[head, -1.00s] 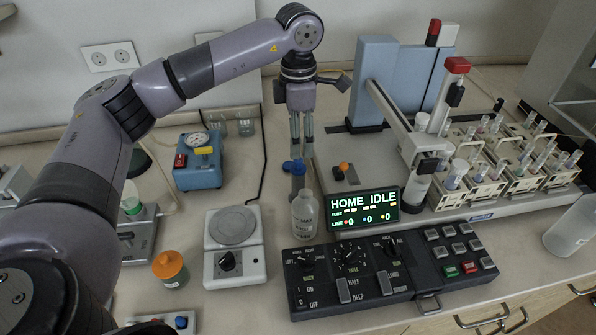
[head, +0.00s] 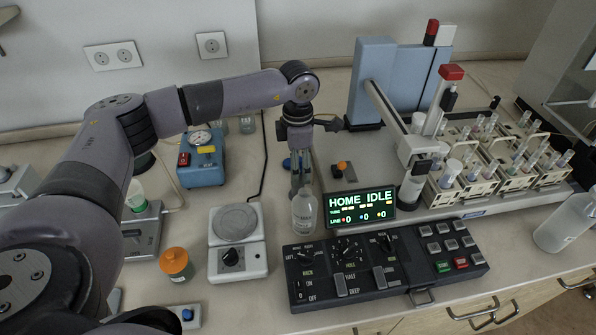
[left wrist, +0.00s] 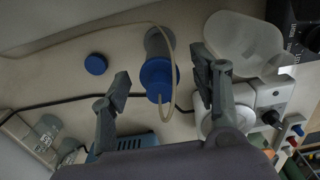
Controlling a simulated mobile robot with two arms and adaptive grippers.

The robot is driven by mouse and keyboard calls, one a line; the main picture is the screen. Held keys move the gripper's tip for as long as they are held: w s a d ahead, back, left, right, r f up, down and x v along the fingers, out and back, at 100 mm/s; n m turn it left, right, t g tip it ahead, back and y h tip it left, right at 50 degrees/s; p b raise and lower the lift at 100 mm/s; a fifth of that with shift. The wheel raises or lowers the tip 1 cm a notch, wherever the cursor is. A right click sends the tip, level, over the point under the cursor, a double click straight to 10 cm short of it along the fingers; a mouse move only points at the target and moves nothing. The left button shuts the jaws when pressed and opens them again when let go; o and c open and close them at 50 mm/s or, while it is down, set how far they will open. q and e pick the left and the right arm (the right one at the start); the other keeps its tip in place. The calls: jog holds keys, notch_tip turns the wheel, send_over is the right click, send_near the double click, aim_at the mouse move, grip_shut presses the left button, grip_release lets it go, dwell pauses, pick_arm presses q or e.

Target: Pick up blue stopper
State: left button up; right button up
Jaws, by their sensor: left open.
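My left gripper (head: 299,178) points down just behind the white bottle (head: 304,212), left of the display. In the left wrist view my left gripper (left wrist: 161,66) is open, its two fingers apart. Between them in the picture is a grey cylinder with a blue collar-like top (left wrist: 159,76), with a thin pale tube curving over it. I see no clear contact with the fingers. A separate round blue stopper (left wrist: 95,64) lies on the bench, left of the fingers. In the head view a bit of blue (head: 288,163) shows beside the gripper, which hides most of it.
The white bottle also shows in the left wrist view (left wrist: 240,42), close to the right finger. A blue pump (head: 202,165) is to the left; test-tube racks (head: 500,160) are to the right.

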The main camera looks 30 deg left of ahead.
pick_arm(q)
jog(key=c, duration=1.2)
jog(key=shift+r, duration=0.2)
jog(key=shift+c, duration=0.2)
notch_tip(320, 180, up, 20)
jog(key=b, duration=0.4)
jog(key=shift+f, duration=0.15)
